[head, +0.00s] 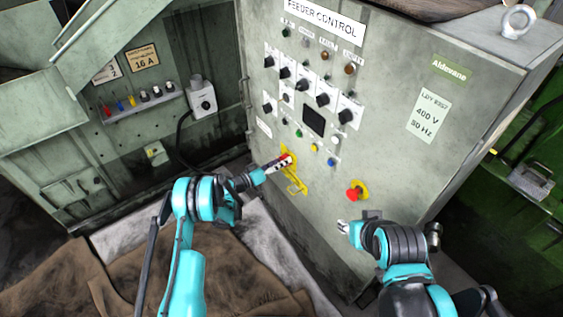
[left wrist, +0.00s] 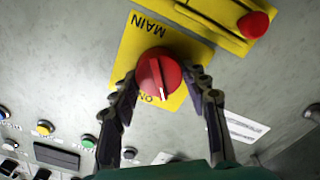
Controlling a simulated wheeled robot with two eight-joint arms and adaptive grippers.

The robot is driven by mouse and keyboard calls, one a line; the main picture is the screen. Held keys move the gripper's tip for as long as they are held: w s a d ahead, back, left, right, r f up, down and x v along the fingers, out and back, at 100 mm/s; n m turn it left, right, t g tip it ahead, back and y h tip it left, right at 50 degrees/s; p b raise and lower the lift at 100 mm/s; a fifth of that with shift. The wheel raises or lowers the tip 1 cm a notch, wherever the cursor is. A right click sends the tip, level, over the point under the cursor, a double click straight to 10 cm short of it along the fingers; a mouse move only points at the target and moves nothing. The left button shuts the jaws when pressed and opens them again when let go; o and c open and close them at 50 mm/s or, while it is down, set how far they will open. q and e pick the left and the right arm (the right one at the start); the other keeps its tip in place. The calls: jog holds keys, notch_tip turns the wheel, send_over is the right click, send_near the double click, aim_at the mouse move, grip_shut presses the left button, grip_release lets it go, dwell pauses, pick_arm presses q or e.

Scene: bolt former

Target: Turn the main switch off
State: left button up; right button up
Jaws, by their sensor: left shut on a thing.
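The main switch is a round red knob (left wrist: 160,75) on a yellow plate (left wrist: 185,45) marked MAIN, which appears upside down in the left wrist view. The knob's white mark points toward the picture's bottom, close to the ON lettering. My left gripper (left wrist: 163,92) is shut on the knob, with one finger on each side. In the head view my left gripper (head: 283,162) is at the cabinet front and mostly hides the knob; the yellow plate (head: 291,152) shows around it. My right gripper (head: 343,227) is apart from the cabinet's switches, lower right; its fingers are too small to read.
A yellow bracket (head: 297,188) sits just below the main switch; it carries a red part (left wrist: 253,25). A red emergency button (head: 355,191) is to the right. Black selector knobs and coloured buttons (head: 315,147) fill the panel above. A brown cloth (head: 215,275) lies below.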

pick_arm(q)
jog(key=n, duration=0.5)
jog(key=shift+w+f+n, duration=0.1)
jog(key=shift+n, duration=0.2)
jog(key=n, duration=0.4)
jog(key=shift+a+f+n, duration=0.1)
jog(key=shift+n, duration=0.3)
jog(key=o, duration=1.1)
jog(key=shift+o, duration=0.2)
jog(key=v, duration=1.2)
